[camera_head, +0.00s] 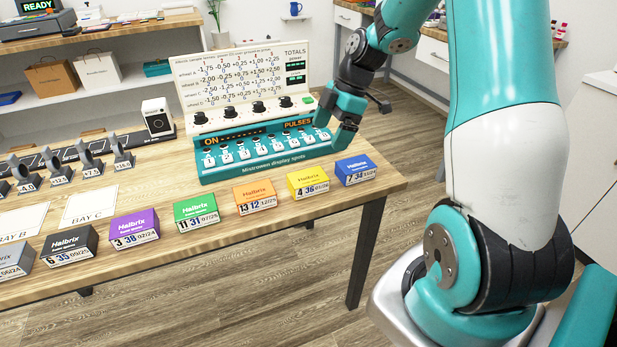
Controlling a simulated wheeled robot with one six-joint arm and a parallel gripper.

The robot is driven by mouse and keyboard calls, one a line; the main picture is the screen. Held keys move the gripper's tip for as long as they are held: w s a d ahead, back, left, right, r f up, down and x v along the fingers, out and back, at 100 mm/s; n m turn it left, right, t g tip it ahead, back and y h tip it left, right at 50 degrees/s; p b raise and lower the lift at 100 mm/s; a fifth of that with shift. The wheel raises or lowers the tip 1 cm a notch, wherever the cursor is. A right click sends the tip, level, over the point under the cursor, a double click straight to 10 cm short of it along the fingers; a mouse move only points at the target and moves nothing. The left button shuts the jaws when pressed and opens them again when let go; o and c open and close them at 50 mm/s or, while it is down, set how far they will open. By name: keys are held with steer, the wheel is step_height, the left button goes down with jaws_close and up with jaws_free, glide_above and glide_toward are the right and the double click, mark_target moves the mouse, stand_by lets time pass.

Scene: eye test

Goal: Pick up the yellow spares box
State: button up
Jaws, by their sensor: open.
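The yellow spares box (308,183) sits near the front edge of the wooden bench, with dark print and numbers on its front label. It stands between an orange box (255,196) on its left and a blue box (355,170) on its right, with gaps to both. My gripper (333,122) is open, beside the right end of the teal display unit. In the picture it is above and a little right of the yellow box, apart from it. Nothing shows between the fingers.
Green (196,211), purple (134,229) and dark (69,246) boxes continue the row to the left. The teal unit with switches (262,150) stands behind the row. The bench's right end (385,178) is bare, with open floor beyond.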

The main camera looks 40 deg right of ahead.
mark_target(310, 176)
steer(key=x, duration=1.3)
steer(key=shift+a+f, duration=0.25)
steer(key=shift+a, duration=0.15)
steer(key=c, duration=1)
